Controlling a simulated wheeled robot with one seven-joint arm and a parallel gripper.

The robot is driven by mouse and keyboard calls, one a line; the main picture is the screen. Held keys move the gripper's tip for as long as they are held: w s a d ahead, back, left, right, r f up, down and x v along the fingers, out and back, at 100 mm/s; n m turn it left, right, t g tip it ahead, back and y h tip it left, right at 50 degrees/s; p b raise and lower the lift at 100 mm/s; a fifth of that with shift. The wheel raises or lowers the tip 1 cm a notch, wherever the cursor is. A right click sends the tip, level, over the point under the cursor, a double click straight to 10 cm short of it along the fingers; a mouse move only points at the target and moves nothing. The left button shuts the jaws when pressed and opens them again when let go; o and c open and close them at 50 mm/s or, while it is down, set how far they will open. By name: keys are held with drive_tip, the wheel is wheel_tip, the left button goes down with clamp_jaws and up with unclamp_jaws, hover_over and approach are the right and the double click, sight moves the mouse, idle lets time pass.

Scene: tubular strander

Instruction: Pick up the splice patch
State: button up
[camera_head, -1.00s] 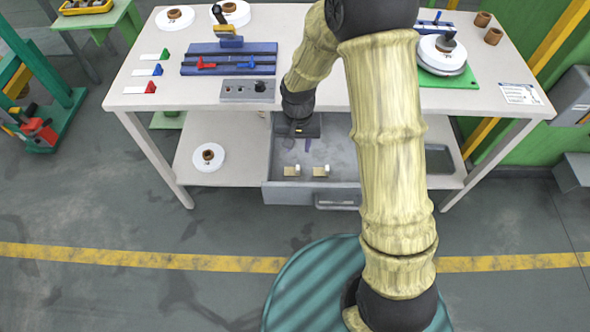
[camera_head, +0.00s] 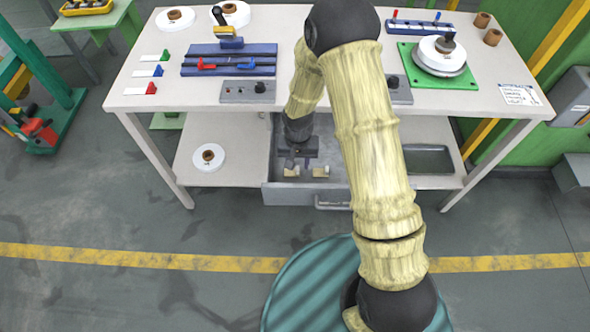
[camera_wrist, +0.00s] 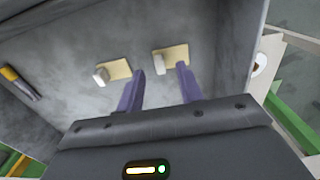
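Two small tan splice patches, each with a white piece on it, lie in the open grey drawer. In the head view one (camera_head: 291,172) is on the left and the other (camera_head: 320,173) on the right. In the wrist view they also show at left (camera_wrist: 119,69) and right (camera_wrist: 175,54). My gripper (camera_head: 298,165) is inside the drawer area, over the left patch in the head view. In the wrist view its two purple fingers (camera_wrist: 160,70) are apart, with the right patch just beyond and between the tips. Nothing is held; contact is not visible.
The drawer (camera_head: 275,195) has raised walls around the patches and sits under the white tabletop (camera_head: 200,100). A yellow-and-black tool (camera_wrist: 18,82) lies in the drawer. A white reel (camera_head: 208,158) is on the lower shelf to the left.

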wheel_tip(320, 180, down, 2)
drive_tip(key=shift+f, duration=0.2)
drive_tip(key=shift+c, duration=0.3)
clamp_jaws()
